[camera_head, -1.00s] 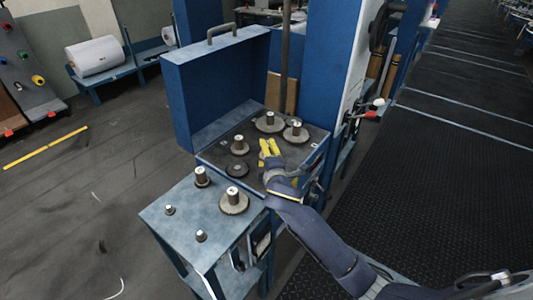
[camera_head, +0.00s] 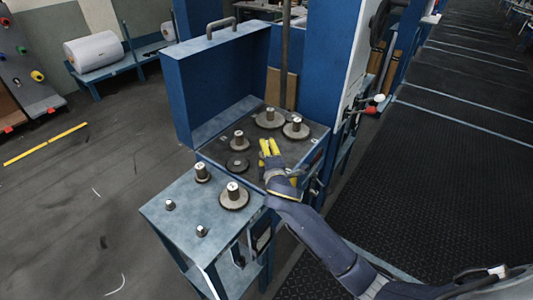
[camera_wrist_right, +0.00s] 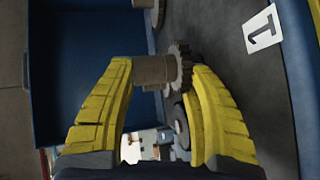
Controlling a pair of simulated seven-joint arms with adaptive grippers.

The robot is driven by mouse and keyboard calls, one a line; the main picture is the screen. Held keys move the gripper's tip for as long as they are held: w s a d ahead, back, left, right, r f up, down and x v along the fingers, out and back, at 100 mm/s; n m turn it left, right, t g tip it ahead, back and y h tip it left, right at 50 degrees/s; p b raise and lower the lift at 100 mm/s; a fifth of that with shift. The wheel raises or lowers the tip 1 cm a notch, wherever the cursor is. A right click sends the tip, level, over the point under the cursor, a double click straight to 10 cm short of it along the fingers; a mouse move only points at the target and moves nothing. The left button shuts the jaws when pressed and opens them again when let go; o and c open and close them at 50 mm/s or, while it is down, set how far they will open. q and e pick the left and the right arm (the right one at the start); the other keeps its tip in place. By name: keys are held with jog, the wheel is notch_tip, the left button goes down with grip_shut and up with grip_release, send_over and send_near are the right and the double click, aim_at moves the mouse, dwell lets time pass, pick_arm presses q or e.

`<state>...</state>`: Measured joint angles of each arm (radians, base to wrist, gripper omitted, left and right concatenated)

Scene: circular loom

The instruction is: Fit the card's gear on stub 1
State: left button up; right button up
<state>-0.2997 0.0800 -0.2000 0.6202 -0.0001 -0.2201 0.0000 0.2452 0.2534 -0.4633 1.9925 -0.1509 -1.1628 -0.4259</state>
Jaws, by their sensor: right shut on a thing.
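My right gripper (camera_head: 269,147) has yellow fingers and is over the right part of the dark gear plate (camera_head: 213,157). In the right wrist view the gripper (camera_wrist_right: 155,70) is shut on a gear (camera_wrist_right: 181,68), a toothed disc with a pale brown hub, held between the fingertips. Stub 1 cannot be made out, and I cannot tell whether the gear touches the plate. The held gear is hidden or too small to make out in the head view. My left gripper is not in view.
On the plate stand geared hubs at the back (camera_head: 269,118), right (camera_head: 296,128) and left (camera_head: 239,141), and a low dark disc (camera_head: 237,164). The blue side table (camera_head: 180,235) carries a gear (camera_head: 233,196) and several smaller parts. A blue panel (camera_head: 225,80) rises behind.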

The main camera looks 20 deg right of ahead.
jog(key=shift+f, duration=0.4)
dwell(0.3)
jog(key=shift+s+f, duration=0.1)
jog(key=shift+f, duration=0.1)
dwell(0.8)
jog(key=shift+r, duration=0.45)
dwell(0.8)
jog(key=shift+f, duration=0.25)
jog(key=shift+f, duration=0.2)
jog(key=shift+r, duration=0.1)
dwell(0.5)
